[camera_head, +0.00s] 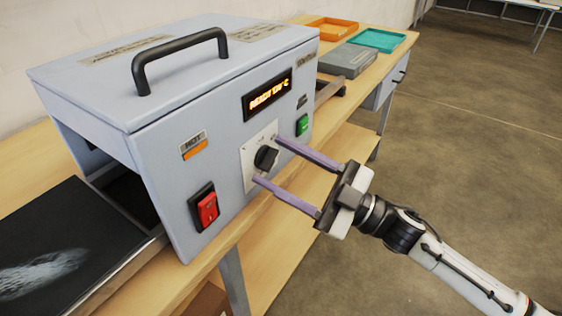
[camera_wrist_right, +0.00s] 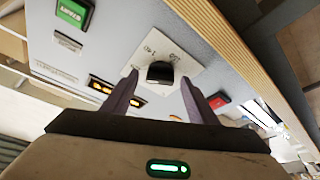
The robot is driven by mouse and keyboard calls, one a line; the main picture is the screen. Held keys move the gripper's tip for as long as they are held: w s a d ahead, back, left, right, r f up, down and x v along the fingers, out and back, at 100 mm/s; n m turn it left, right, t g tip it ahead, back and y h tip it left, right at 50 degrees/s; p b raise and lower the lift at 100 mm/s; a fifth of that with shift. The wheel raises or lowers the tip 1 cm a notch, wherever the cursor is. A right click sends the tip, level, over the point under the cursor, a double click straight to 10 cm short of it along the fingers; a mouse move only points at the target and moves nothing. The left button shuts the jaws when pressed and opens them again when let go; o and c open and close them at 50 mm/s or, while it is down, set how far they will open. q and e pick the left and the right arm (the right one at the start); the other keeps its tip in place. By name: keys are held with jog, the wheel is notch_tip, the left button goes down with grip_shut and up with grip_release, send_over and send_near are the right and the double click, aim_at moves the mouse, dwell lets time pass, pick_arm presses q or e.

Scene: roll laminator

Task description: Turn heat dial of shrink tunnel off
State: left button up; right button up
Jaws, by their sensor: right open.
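The shrink tunnel (camera_head: 210,110) is a grey box with a black top handle on a wooden table. Its heat dial (camera_head: 265,158) is a black knob on a white plate on the front panel. The dial also shows in the right wrist view (camera_wrist_right: 160,72). My right gripper (camera_head: 266,160) is open, with its two purple fingers reaching to either side of the dial. In the wrist view its fingertips (camera_wrist_right: 158,82) are spread around the knob with gaps visible; whether they touch it I cannot tell. My left gripper is not in view.
A red rocker switch (camera_head: 206,207) sits lower left of the dial and a green button (camera_head: 302,125) to its right. An orange lit display (camera_head: 268,95) is above. Orange (camera_head: 332,29) and teal (camera_head: 377,40) trays and a grey box (camera_head: 347,60) stand farther back.

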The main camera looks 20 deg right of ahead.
jog(key=shift+a, duration=0.1)
jog(key=c, duration=1.1)
jog(key=shift+o, duration=0.2)
jog(key=shift+w+n, duration=0.1)
jog(key=shift+n, duration=0.4)
jog(key=n+g+p, duration=0.1)
jog(key=n+g, duration=0.1)
jog(key=n, duration=0.3)
jog(key=shift+r, duration=0.2)
jog(key=shift+n+g+p, duration=0.55)
jog(key=shift+n+g, duration=0.15)
jog(key=shift+n, duration=0.4)
jog(key=shift+d+r+n+g+p, duration=0.1)
jog(key=shift+d+n+g+p, duration=0.2)
jog(key=shift+n, duration=0.6)
jog(key=shift+a+n+g+h+p, duration=0.1)
jog(key=shift+n+g+h+p, duration=0.25)
jog(key=shift+n, duration=0.55)
jog(key=shift+a+n+g+h+p, duration=0.15)
jog(key=shift+n+p, duration=0.35)
jog(key=shift+n, duration=0.4)
jog(key=shift+d, duration=0.15)
